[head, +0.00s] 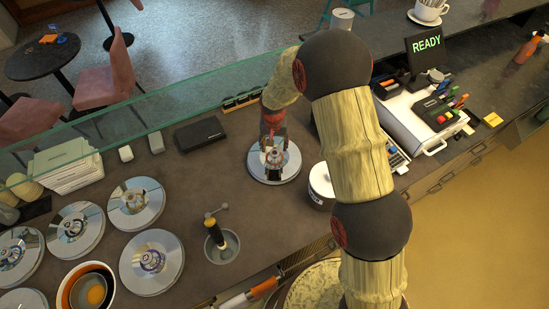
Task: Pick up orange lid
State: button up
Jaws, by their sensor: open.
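No lid in view is plainly orange; the lids are round, silver and shiny with a knob in the middle. One silver lid (289,169) lies flat on the dark counter by itself, right under my gripper (273,156). My gripper points down over the middle of this lid, with its fingers open around or just above the knob. The gripper hides most of the knob, and I cannot tell whether it touches. At the lower left, an uncovered well (92,291) shows orange contents inside a pale and dark rim.
Several lidded wells (150,262) fill the counter's left. A black-handled tool stands in a grey cup (222,248). A white tub (321,181) stands right of the lid, close to my arm. A black box (200,134) and a glass screen (190,95) are behind.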

aim_at(274, 152)
jog(key=shift+w+d+f+p, duration=0.1)
jog(key=shift+f+p, duration=0.1)
jog(key=shift+f, duration=0.65)
jog(key=shift+w+a+f+p, duration=0.15)
jog(key=shift+f+p, duration=0.1)
jog(key=shift+f, duration=0.6)
jog(key=shift+w+d+f+p, duration=0.1)
jog(key=shift+d+f+p, duration=0.1)
jog(key=shift+f, duration=0.65)
jog(key=shift+c, duration=1.2)
grip_shut()
